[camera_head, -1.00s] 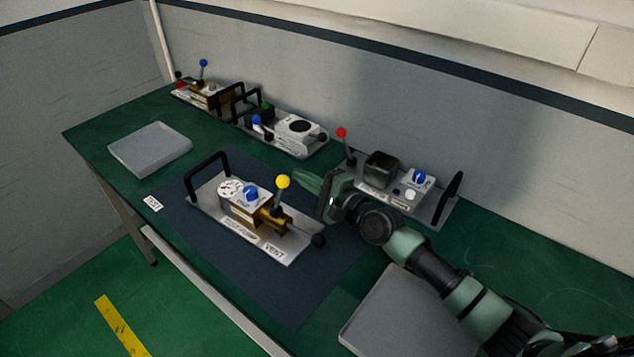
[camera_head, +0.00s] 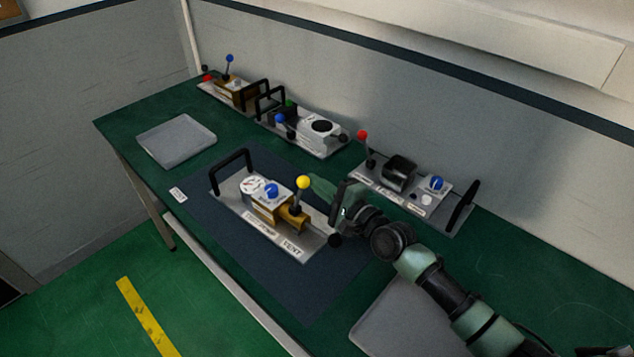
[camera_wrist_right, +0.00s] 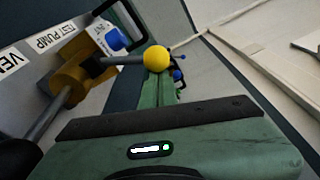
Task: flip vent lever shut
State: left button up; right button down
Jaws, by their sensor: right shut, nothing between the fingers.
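The test pump module (camera_head: 270,225) lies on a dark mat, with a plate labelled VENT at its right end. Its vent lever (camera_head: 298,196) stands nearly upright from a brass block and ends in a yellow ball (camera_head: 303,182). My right gripper (camera_head: 318,188) is shut and empty, its fingertips just right of the yellow ball. In the right wrist view the yellow ball (camera_wrist_right: 157,59) lies by the tips of my green fingers (camera_wrist_right: 160,88). Whether they touch cannot be told. My left gripper is not in view.
A black handle (camera_head: 232,170) rises at the module's left end, and a black ball (camera_head: 335,240) sits at its right. A module with a red-knobbed lever (camera_head: 363,136) stands behind my gripper. Grey trays lie at left (camera_head: 176,140) and front right (camera_head: 400,318).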

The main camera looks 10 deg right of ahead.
aim_at(306, 182)
jog(key=shift+s+a+r+n, duration=0.1)
jog(key=shift+a+r+n, duration=0.1)
jog(key=shift+n, duration=0.2)
jog(key=a+n, duration=0.1)
jog(key=n, duration=0.1)
jog(key=s+a+r+n, duration=0.1)
jog(key=shift+s+r+n+t, duration=0.2)
jog(key=shift+n+t, duration=0.1)
jog(key=shift+n, duration=0.1)
jog(key=n, duration=0.1)
jog(key=s+a+n, duration=0.1)
jog(key=n, duration=0.1)
jog(key=a+n+y, duration=0.1)
jog(key=shift+s+r+n+t, duration=0.25)
jog(key=shift+s+n+t, duration=0.05)
jog(key=shift+s, duration=0.05)
jog(key=shift+w+r, duration=0.1)
jog(key=shift+r, duration=0.05)
